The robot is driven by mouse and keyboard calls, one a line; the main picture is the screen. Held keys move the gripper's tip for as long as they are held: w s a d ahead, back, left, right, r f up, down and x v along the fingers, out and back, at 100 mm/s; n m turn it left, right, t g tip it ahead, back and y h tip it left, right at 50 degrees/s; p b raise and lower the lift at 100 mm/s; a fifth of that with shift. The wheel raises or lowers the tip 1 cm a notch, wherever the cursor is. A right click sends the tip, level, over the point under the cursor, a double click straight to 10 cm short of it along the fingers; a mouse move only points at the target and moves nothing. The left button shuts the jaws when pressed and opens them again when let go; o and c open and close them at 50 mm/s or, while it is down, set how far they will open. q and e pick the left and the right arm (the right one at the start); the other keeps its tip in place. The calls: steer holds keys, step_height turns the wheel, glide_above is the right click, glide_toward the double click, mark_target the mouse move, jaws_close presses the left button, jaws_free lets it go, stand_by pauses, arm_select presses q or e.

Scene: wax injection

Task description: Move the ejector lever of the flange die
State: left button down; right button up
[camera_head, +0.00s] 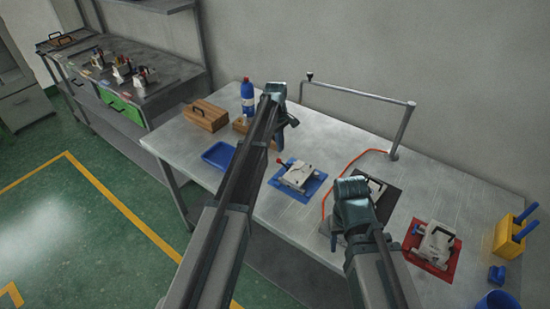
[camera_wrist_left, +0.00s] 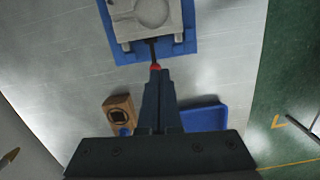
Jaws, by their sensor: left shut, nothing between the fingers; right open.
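A light grey metal die (camera_head: 298,174) sits on a blue mat (camera_head: 312,188) on the table; I cannot tell by sight whether it is the flange die. Its lever with a red knob (camera_head: 279,161) sticks out on the left side. My left gripper (camera_head: 281,148) is shut and empty, pointing down just above the knob. In the left wrist view the closed fingertips (camera_wrist_left: 157,74) lie right at the red knob (camera_wrist_left: 155,67), with the die (camera_wrist_left: 145,18) beyond; contact is unclear. My right gripper (camera_head: 334,238) is open by the black mat, its fingers mostly hidden.
Other dies stand on a black mat (camera_head: 393,196) and a red mat (camera_head: 443,272). A blue tray (camera_head: 218,155), wooden blocks (camera_head: 206,115) and a blue bottle (camera_head: 247,97) are at the left. A red hose (camera_head: 343,171) and a metal post (camera_head: 403,130) stand behind. A yellow holder (camera_head: 507,240) is right.

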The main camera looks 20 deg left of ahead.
mark_target(283, 164)
arm_select(q)
steer(key=shift+w+a+n, duration=0.4)
steer(key=shift+w+a, duration=0.65)
steer(key=shift+a, duration=0.05)
steer(key=f+b, duration=0.7)
steer(key=shift+s+d, duration=0.15)
steer(key=shift+d, duration=0.2)
steer(key=shift+r, duration=0.1)
